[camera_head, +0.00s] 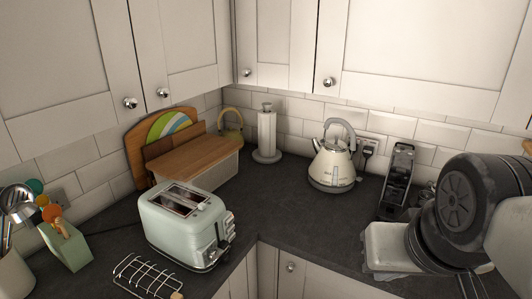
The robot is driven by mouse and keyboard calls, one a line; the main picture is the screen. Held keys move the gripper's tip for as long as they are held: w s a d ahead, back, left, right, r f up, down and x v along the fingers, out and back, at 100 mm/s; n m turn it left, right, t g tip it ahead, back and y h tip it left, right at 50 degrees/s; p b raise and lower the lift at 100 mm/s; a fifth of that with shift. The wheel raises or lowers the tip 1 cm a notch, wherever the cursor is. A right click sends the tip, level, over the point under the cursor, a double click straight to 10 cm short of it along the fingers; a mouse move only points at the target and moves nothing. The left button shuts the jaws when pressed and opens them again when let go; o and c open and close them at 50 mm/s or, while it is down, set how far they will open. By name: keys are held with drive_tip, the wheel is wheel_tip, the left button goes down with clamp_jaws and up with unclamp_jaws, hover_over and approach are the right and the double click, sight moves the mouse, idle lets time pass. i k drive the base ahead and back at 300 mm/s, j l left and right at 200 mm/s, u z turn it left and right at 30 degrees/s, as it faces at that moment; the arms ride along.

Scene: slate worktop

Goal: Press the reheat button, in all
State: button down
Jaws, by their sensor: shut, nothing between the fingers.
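The pale green toaster (185,222) stands on the slate worktop left of centre, with two empty-looking slots on top. Its control end (222,242) faces right and front, with a lever and small controls. The reheat button is too small to tell apart from the other controls. Part of my arm (460,200) fills the right side, well to the right of the toaster. I cannot make out my gripper's fingertips in this view.
A wire rack (147,277) lies in front of the toaster. A wooden-lidded bread bin (213,172) stands close behind it. A cream kettle (332,167) and a paper towel holder (267,135) stand farther back. Worktop between toaster and kettle (285,212) is clear.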

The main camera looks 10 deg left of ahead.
sight(232, 236)
drive_tip(key=u, duration=1.3)
drive_tip(key=i+l, duration=0.1)
drive_tip(key=l, duration=0.35)
